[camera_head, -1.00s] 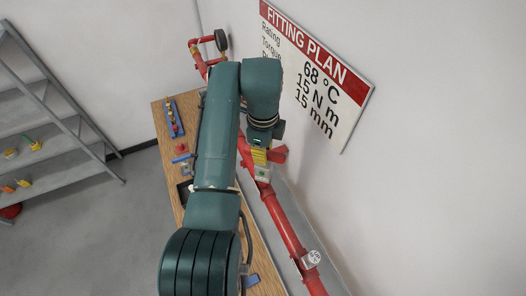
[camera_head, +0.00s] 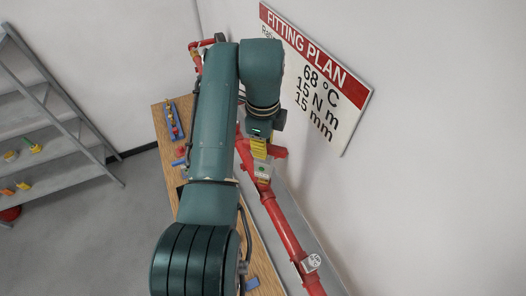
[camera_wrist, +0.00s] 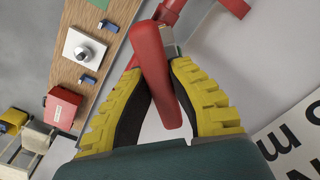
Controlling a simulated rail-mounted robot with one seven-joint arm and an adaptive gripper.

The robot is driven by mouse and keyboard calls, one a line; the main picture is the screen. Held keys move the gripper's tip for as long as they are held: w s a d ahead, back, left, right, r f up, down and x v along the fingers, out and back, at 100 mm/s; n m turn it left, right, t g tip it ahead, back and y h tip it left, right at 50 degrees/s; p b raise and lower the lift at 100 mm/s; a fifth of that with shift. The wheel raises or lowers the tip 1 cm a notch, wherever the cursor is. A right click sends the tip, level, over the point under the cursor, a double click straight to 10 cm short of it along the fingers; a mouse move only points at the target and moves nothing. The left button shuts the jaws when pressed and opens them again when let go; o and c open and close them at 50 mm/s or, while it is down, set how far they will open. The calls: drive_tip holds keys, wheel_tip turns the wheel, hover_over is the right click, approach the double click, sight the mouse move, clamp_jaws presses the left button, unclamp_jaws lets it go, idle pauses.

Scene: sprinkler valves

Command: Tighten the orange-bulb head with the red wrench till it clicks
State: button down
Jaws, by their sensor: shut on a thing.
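My gripper (camera_wrist: 160,100) is shut on a red bar-shaped handle, which looks like the red wrench (camera_wrist: 154,70), between its yellow ribbed fingers in the wrist view. The handle's far end lies close to a red pipe, and I cannot tell whether it sits on a head. In the head view my gripper (camera_head: 259,148) is just above the red pipe (camera_head: 283,228), beside a grey-white fitting (camera_head: 262,171). The orange-bulb head cannot be made out in either view.
The wooden bench (camera_head: 160,120) runs beside the pipe along the wall. The wrist view shows a white plate with a silver knob (camera_wrist: 86,49), small blue pieces (camera_wrist: 87,79) and a red box (camera_wrist: 62,107). A fitting plan sign (camera_head: 315,78) hangs on the wall, right of my arm.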

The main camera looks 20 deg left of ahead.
wheel_tip(320, 180, up, 8)
drive_tip(key=shift+r, duration=0.25)
idle(0.5)
drive_tip(key=n, duration=0.5)
drive_tip(key=shift+s+n, duration=0.1)
drive_tip(key=shift+n, duration=0.3)
drive_tip(key=n, duration=0.5)
drive_tip(key=shift+n, duration=0.3)
